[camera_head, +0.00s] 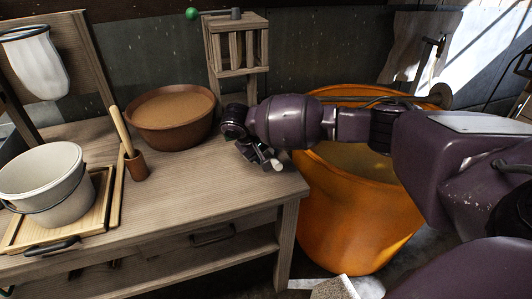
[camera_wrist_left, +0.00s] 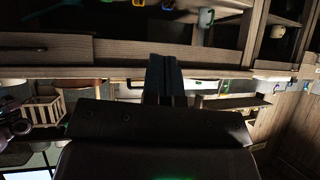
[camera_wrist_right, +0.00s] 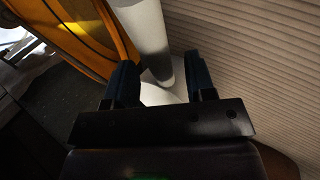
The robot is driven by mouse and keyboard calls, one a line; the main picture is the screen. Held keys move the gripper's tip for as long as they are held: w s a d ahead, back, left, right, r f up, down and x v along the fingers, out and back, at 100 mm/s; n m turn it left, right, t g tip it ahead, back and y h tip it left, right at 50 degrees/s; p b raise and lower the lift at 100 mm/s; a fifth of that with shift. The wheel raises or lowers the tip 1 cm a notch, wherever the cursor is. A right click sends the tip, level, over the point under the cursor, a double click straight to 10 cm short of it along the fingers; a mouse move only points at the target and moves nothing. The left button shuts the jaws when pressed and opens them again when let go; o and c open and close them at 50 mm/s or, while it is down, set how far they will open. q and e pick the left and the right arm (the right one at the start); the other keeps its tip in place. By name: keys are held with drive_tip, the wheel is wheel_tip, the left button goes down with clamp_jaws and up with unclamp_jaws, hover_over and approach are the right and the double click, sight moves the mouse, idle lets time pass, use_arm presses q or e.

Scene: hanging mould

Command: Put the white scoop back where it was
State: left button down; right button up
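The white scoop shows in the head view as a small pale end (camera_head: 277,165) sticking out below my right gripper (camera_head: 262,156), over the right end of the table. In the right wrist view its white shaft (camera_wrist_right: 148,35) runs down between the fingers of the right gripper (camera_wrist_right: 163,85), meeting a wider white part there.
The wooden table (camera_head: 215,180) carries a brown bowl (camera_head: 172,117), a small cup with a stick (camera_head: 136,164) and a white bucket (camera_head: 47,185) on a wooden tray (camera_head: 103,200). A wooden rack (camera_head: 237,55) stands behind. An orange tub (camera_head: 350,215) stands right of the table.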

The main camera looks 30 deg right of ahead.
drive_tip(key=shift+a+r, duration=0.1)
drive_tip(key=shift+r, duration=0.2)
drive_tip(key=p+v, duration=0.2)
drive_tip(key=v, duration=0.9)
drive_tip(key=shift+a+r+p, duration=0.2)
drive_tip(key=shift+r+p, duration=0.05)
drive_tip(key=shift+p, duration=0.1)
